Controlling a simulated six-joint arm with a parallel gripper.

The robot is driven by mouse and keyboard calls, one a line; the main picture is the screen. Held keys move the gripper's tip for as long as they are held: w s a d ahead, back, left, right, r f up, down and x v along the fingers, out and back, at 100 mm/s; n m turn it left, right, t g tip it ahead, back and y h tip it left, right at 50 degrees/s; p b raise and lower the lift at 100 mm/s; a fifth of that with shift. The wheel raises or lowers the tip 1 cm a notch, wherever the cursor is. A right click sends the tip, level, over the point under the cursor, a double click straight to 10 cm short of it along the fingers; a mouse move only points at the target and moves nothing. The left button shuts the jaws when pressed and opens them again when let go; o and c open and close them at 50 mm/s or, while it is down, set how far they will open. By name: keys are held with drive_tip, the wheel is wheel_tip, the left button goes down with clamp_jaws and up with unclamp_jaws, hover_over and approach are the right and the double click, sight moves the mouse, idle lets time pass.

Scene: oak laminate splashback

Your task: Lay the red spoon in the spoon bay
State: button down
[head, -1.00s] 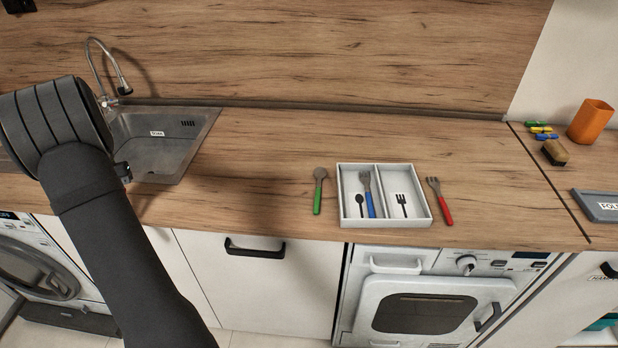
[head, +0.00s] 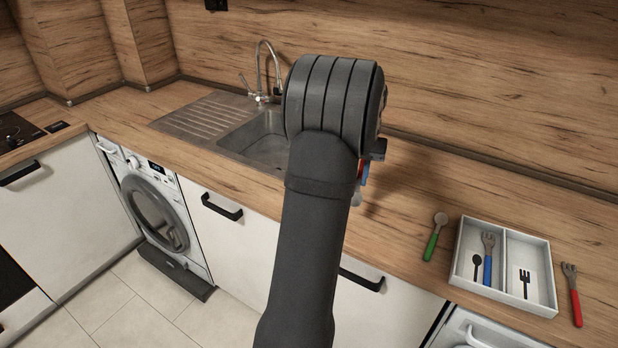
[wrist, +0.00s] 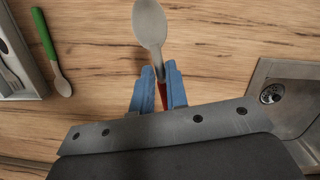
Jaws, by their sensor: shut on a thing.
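My gripper (wrist: 160,92) is shut on the red spoon, with its blue fingers on the red handle (wrist: 163,97). The spoon's grey bowl (wrist: 150,22) sticks out beyond the fingertips. In the head view my arm hides most of the gripper; the bowl (head: 356,199) shows below it, over the counter right of the sink. The white tray (head: 503,303) lies to the right, with two bays. Its left bay bears a dark spoon mark (head: 477,266), and a blue fork (head: 488,252) lies in that bay. The right bay has a dark fork mark (head: 525,284).
A green spoon (head: 434,238) lies on the counter just left of the tray; a red fork (head: 572,293) lies right of it. The sink (head: 250,140) and tap (head: 262,75) are at the left. The counter between sink and green spoon is clear.

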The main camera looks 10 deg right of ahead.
drive_tip(key=s+d+r+m+t, duration=0.1)
drive_tip(key=s+d+r, duration=0.2)
drive_tip(key=s+d, duration=0.85)
wheel_tip(320, 180, up, 3)
drive_tip(key=m+t+h, duration=0.1)
hover_over(467, 257)
drive_tip(key=shift+f, duration=5.15)
drive_tip(key=shift+f, duration=0.65)
drive_tip(key=c, duration=1.3)
unclamp_jaws()
drive_tip(key=shift+c, duration=0.2)
drive_tip(key=shift+r, duration=0.1)
wheel_tip(467, 257, up, 17)
drive_tip(key=shift+s+a+r, duration=0.15)
drive_tip(key=shift+s+a, duration=0.1)
drive_tip(key=shift+s, duration=0.1)
